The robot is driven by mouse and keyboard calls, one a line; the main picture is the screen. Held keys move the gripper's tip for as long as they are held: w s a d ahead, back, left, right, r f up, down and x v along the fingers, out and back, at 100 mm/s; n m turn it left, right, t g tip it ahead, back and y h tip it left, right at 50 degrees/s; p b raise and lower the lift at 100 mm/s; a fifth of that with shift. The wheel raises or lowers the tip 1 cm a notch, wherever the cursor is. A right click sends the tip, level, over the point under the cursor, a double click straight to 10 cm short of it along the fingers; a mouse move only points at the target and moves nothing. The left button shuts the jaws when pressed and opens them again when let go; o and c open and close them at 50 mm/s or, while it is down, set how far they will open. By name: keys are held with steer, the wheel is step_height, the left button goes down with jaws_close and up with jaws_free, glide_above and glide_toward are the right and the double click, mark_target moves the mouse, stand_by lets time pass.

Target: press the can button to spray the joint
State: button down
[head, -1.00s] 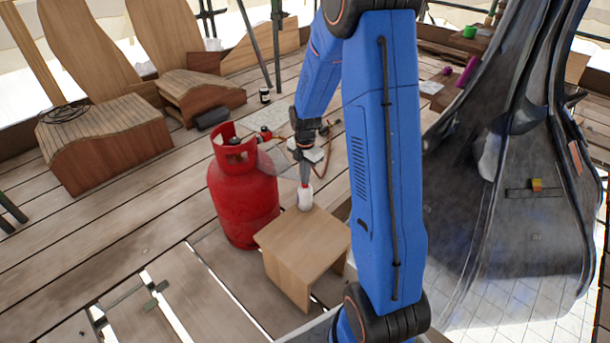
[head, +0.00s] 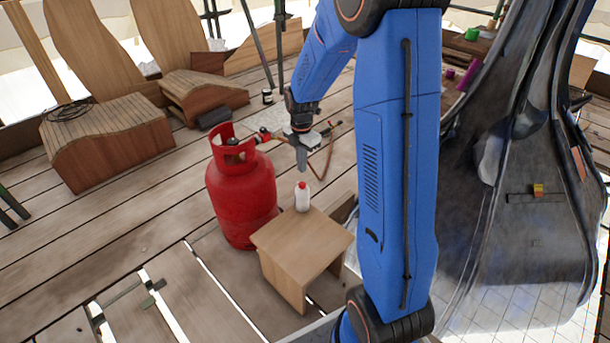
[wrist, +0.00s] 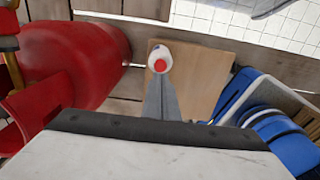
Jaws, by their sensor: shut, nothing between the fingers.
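The can (head: 302,197) is small and white with a red button on top. It stands upright on a small wooden stool (head: 300,240). The wrist view shows the can (wrist: 161,54) from above, with its red button (wrist: 160,66) facing the camera. My gripper (head: 302,172) is shut and empty, pointing down just above the can, with a small gap to the button in the head view. In the wrist view the closed fingers (wrist: 161,98) end close to the can's near edge. I cannot make out the joint to be sprayed.
A red gas cylinder (head: 240,195) stands close to the left of the stool, with a hose and valve near my wrist. A large dark curved metal shell (head: 520,190) stands to the right. Wooden lounger-like pieces (head: 105,145) stand at the back left.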

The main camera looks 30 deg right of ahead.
step_height(320, 180, up, 6)
stand_by(0.4)
steer(key=shift+r, duration=0.15)
steer(key=s+a+r+m+t, duration=0.1)
steer(key=s+a+r+m, duration=0.1)
steer(key=s+r+m, duration=0.5)
steer(key=s+a+r+m+t, duration=0.1)
steer(key=s+a+r+m, duration=0.2)
steer(key=s+r, duration=0.45)
steer(key=s+a+m+t, duration=0.2)
steer(key=s+m, duration=0.9)
steer(key=s, duration=0.7)
steer(key=shift+s+a+m+t, duration=0.15)
steer(key=shift+a+m+t, duration=0.15)
steer(key=shift+t, duration=0.1)
stand_by(3.5)
